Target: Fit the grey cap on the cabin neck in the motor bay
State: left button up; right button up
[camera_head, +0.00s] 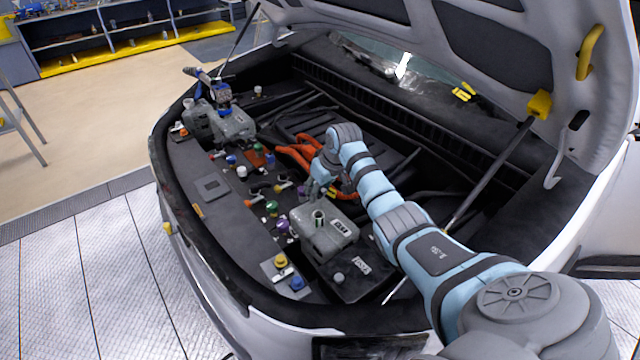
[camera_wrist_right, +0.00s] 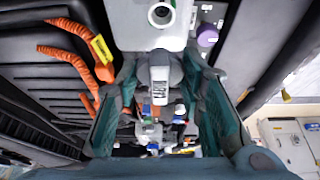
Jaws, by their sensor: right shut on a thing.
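My right gripper (camera_head: 318,186) is above the motor bay, just behind the grey tank (camera_head: 340,236). In the right wrist view, its two fingers (camera_wrist_right: 160,72) are closed around a grey cap (camera_wrist_right: 160,84), which shows between the tips. The tank's open round neck (camera_head: 319,216) faces up. The neck also shows at the top of the wrist view (camera_wrist_right: 161,15), apart from the cap. A label on the tank is too small to read, so I cannot confirm it is the cabin neck. The cap is hard to make out in the head view. My left gripper is not in view.
A yellow cap (camera_head: 280,260) and a blue cap (camera_head: 297,284) sit at the front of the bay. A purple cap (camera_head: 283,227) is left of the tank. Orange hoses (camera_head: 296,152) run behind my gripper. The raised hood (camera_head: 480,50) and its strut (camera_head: 490,175) bound the right side.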

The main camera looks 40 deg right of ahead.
jog(key=shift+w+a+f, duration=0.1)
jog(key=shift+f, duration=0.05)
jog(key=shift+f, duration=0.2)
notch_tip(320, 180, down, 5)
jog(key=b, duration=0.3)
jog(key=shift+f+b, duration=0.2)
jog(key=shift+b, duration=0.2)
jog(key=shift+p, duration=0.4)
dwell(0.5)
jog(key=shift+p, duration=0.3)
